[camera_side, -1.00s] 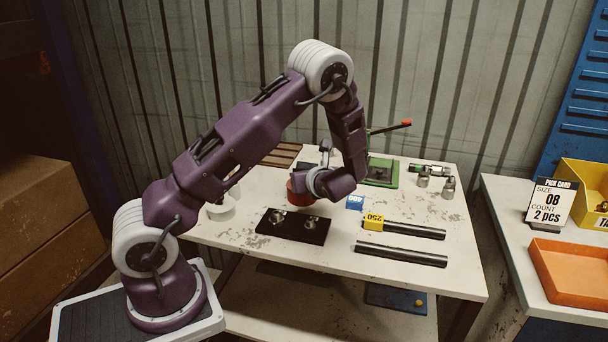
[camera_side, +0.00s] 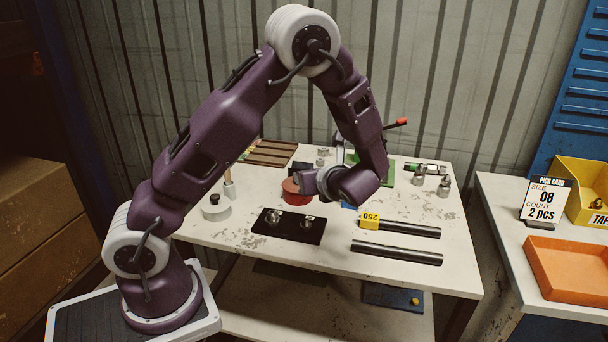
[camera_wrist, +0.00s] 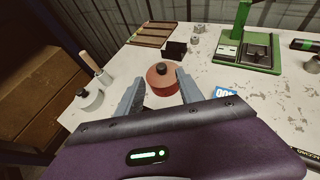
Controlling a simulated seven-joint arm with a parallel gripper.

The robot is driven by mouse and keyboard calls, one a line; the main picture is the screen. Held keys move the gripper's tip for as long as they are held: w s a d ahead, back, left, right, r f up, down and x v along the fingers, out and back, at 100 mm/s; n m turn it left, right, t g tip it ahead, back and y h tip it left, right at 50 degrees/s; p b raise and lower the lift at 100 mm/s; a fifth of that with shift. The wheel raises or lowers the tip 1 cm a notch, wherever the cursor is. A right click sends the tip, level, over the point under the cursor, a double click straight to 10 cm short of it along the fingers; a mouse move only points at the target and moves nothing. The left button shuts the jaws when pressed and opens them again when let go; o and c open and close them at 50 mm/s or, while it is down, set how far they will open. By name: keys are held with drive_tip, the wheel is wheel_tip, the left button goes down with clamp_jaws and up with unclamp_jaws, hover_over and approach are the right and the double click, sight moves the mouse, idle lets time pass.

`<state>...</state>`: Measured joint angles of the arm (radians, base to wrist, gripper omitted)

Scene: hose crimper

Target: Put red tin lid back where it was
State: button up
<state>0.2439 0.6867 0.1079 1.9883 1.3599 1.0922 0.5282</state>
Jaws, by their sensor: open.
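The red tin (camera_wrist: 159,86) stands on the table with the red lid (camera_wrist: 168,73) on top of it. The lid has a black knob and looks level; whether it is fully seated I cannot tell. In the side view the red tin (camera_side: 291,195) is partly hidden behind my gripper end. My gripper (camera_wrist: 158,78) is open and empty in the wrist view, with one finger on either side of the line to the tin. It appears apart from the lid.
A white tin (camera_side: 215,211) with a black knob and a brush stand left. A black block (camera_side: 289,228) with metal fittings lies in front. Black hoses (camera_side: 398,252), a yellow 250 tag (camera_side: 370,221) and a green crimper (camera_wrist: 248,50) are to the right. A slatted rack (camera_wrist: 154,34) is behind.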

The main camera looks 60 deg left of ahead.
drive_tip(key=s+d+r+n+t+h, duration=0.1)
drive_tip(key=s+d+r+n+h, duration=0.5)
drive_tip(key=s+d+n, duration=0.3)
drive_tip(key=s+d+r+n+t+h, duration=0.2)
drive_tip(key=s+d+r+n+h, duration=0.4)
drive_tip(key=s+d+n, duration=0.4)
drive_tip(key=s+n, duration=0.1)
drive_tip(key=s, duration=0.2)
drive_tip(key=shift+d+r+h, duration=0.15)
drive_tip(key=shift+h, duration=0.15)
